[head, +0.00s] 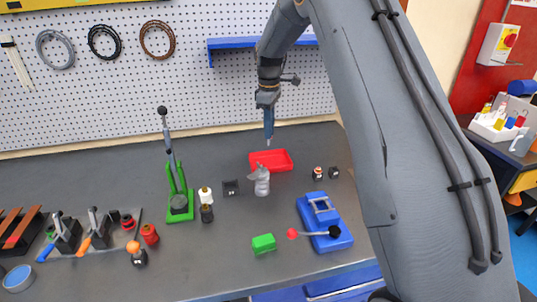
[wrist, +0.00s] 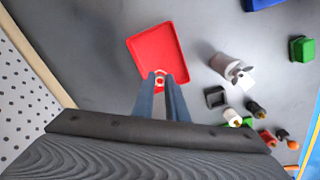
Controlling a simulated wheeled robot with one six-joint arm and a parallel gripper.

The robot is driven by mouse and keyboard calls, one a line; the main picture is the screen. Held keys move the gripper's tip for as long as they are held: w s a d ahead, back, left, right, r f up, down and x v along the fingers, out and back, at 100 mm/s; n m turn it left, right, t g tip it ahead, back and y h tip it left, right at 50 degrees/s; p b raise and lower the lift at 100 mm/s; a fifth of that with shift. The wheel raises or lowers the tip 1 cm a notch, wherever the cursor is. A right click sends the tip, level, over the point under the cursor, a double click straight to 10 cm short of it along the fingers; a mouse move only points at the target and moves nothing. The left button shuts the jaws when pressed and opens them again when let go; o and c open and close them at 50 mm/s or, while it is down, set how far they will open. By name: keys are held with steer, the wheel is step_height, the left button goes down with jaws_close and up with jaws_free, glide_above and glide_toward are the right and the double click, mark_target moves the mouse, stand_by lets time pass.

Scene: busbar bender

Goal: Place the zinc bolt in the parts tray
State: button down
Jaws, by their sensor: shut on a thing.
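The red parts tray (head: 283,163) lies on the grey bench; it also shows in the wrist view (wrist: 150,47), with its inside looking empty. My gripper (head: 268,138) points down from above the tray, toward its back edge in the head view. In the wrist view my gripper (wrist: 160,82) is shut on a small pale metal piece, the zinc bolt (wrist: 159,76), held between the fingertips. In that view the bolt overlaps the tray's near edge. The exact height above the tray is hard to tell.
A green lever press (head: 179,206) is to the left, a blue device (head: 325,222) to the front right. Two small dark parts (head: 318,173) sit right of the tray. A pegboard wall (head: 150,90) rises behind.

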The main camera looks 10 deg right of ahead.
step_height(320, 180, down, 8)
steer(key=p, duration=0.2)
steer(key=shift+s+d+p, duration=0.1)
steer(key=shift+p, duration=0.2)
steer(key=shift+f, duration=0.2)
steer(key=c, duration=1.8)
jaws_free()
steer(key=shift+o, duration=0.2)
step_height(320, 180, up, 12)
steer(key=b, duration=0.4)
steer(key=shift+r, duration=0.2)
